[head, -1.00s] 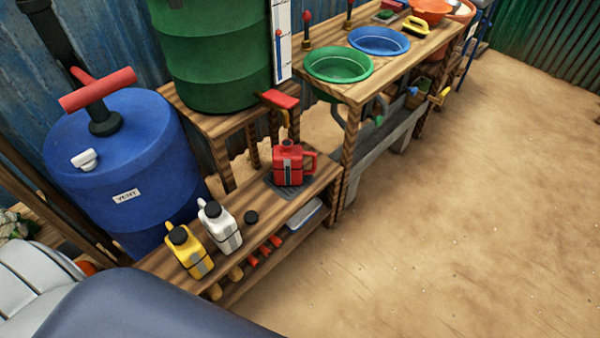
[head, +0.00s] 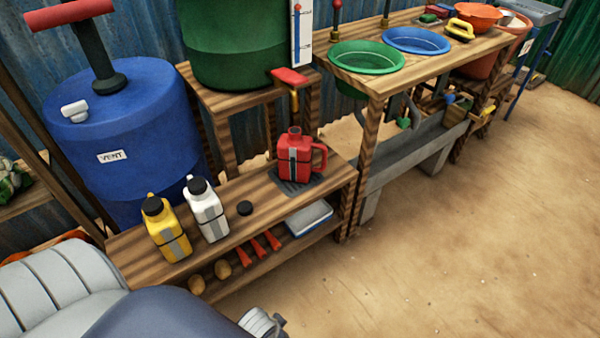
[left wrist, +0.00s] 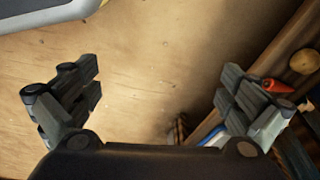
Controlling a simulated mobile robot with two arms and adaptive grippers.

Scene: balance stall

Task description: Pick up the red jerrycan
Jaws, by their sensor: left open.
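The red jerrycan (head: 295,158) stands upright on a dark grated mat (head: 314,184) at the right end of the low wooden bench (head: 236,184) in the head view. Its handle points right, and its top shows no cap. A small black cap (head: 244,208) lies on the bench to its left. My left gripper (left wrist: 165,90) shows in the left wrist view with its fingers wide apart and nothing between them. It is over the sandy floor, with the bench's lower shelf near its right finger. The jerrycan is not in that view. My right gripper is not in view.
A yellow jerrycan (head: 165,232) and a white jerrycan (head: 206,210) stand left on the bench. A green barrel (head: 232,45) with a red-handled tap (head: 290,78) rises behind the red jerrycan. A table post (head: 364,170) stands close to its right. The floor (head: 440,265) is clear.

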